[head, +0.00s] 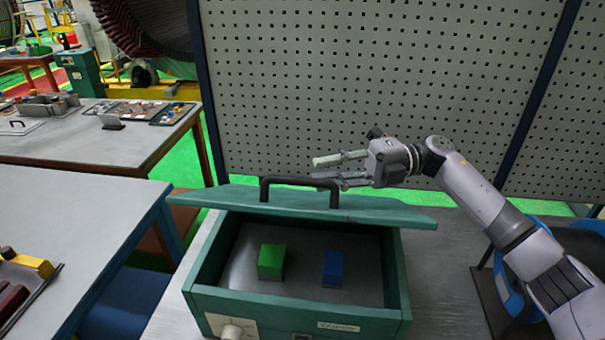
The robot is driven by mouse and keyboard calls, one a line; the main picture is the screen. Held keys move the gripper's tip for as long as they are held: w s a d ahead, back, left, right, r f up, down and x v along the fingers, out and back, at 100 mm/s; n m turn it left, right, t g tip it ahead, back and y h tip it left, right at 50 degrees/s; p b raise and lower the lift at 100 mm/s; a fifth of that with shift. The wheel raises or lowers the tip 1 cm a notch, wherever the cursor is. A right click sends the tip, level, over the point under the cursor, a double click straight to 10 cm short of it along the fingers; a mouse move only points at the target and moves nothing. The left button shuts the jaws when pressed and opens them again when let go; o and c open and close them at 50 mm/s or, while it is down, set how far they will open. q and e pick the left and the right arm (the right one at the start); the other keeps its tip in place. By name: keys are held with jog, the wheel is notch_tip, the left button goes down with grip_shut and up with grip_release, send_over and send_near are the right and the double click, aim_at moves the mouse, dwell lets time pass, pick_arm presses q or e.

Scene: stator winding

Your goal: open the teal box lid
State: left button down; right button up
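The teal box (310,318) stands on the grey table, with a green block (271,262) and a blue block (332,268) inside. Its teal lid (385,211) is raised and tilted at the box's back side, so the inside shows. A black handle (299,182) stands up from the lid. My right gripper (322,172) comes in from the right, with its two fingers apart and nothing seen between them. Its fingertips are close to the handle's right part; whether they touch it cannot be told. My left gripper is not in view.
A perforated metal panel (370,75) stands behind the box. Free tabletop (440,285) lies right of the box, with a blue reel (508,290) beyond. A grey table (65,220) at left bears a tray with yellow and dark red pieces.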

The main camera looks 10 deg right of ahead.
jog(key=d, duration=0.6)
jog(key=shift+w, duration=0.2)
